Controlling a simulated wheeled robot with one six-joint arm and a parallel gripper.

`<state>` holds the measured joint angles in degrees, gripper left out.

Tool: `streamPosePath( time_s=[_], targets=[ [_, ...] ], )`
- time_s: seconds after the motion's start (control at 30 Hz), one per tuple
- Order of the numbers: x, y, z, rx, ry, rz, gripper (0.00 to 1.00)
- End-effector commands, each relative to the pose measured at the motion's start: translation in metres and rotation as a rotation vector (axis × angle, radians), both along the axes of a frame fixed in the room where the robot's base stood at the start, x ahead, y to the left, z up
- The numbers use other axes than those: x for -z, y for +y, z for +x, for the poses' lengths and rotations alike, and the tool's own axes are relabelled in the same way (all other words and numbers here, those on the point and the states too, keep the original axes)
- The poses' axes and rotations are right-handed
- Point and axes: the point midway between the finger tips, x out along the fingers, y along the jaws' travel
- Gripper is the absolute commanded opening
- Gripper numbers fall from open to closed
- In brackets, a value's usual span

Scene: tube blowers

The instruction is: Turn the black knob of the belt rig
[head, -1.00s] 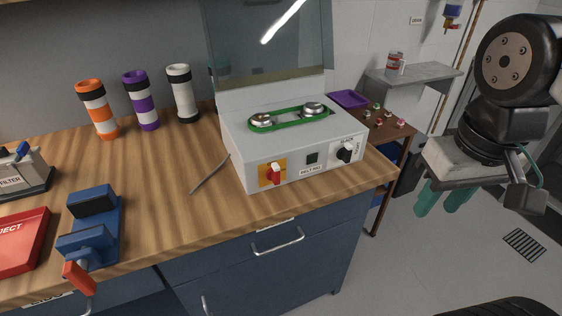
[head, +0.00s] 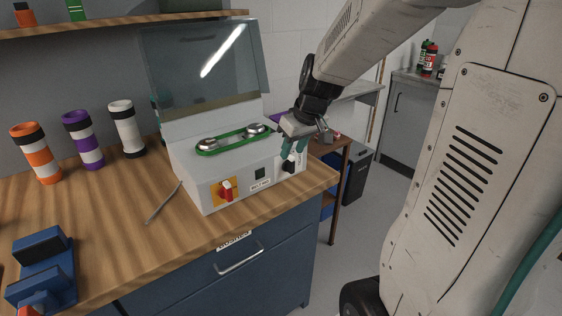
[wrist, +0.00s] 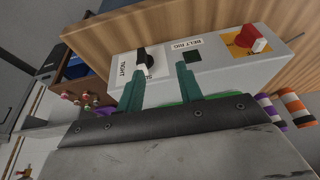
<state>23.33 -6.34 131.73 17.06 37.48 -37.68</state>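The belt rig (head: 215,165) is a white box on the wooden bench, with a green belt round two metal pulleys on top. Its black knob (head: 289,167) is at the right end of the front panel, partly covered by my gripper (head: 293,153) in the head view. In the wrist view the black knob (wrist: 143,57) with a white mark sits just beyond the teal fingertips of my gripper (wrist: 160,74), nearer the left finger. The fingers are apart with nothing between them. I cannot tell whether a finger touches the knob.
A red switch (head: 226,190) on a yellow plate is at the panel's left. A clear raised cover (head: 205,65) stands behind the belt. Striped tubes (head: 83,140) stand left on the bench. A small brown table (head: 340,160) is beyond the bench's right end.

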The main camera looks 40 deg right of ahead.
Motion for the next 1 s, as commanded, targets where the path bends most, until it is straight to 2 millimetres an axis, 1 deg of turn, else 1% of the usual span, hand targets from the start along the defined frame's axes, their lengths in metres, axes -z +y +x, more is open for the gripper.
streamPosePath(
  time_s=[0.03,0.1,0.2,0.27,0.37,0.6,0.7,0.83,1.0],
  targets=[
    [0.008,-0.013,0.008,0.009,-0.006,-0.006,0.36],
    [0.014,-0.025,0.015,0.013,-0.018,-0.015,0.36],
    [0.020,-0.032,0.021,0.012,-0.027,-0.023,0.36],
    [0.026,-0.033,0.024,0.012,-0.029,-0.025,0.36],
    [0.039,-0.033,0.029,0.012,-0.027,-0.025,0.36],
    [0.074,-0.032,0.043,0.011,-0.026,-0.024,0.36],
    [0.083,-0.032,0.048,0.011,-0.027,-0.024,0.36],
    [0.089,-0.032,0.050,0.012,-0.029,-0.025,0.36],
    [0.090,-0.032,0.051,0.012,-0.030,-0.025,0.36]
  ],
)
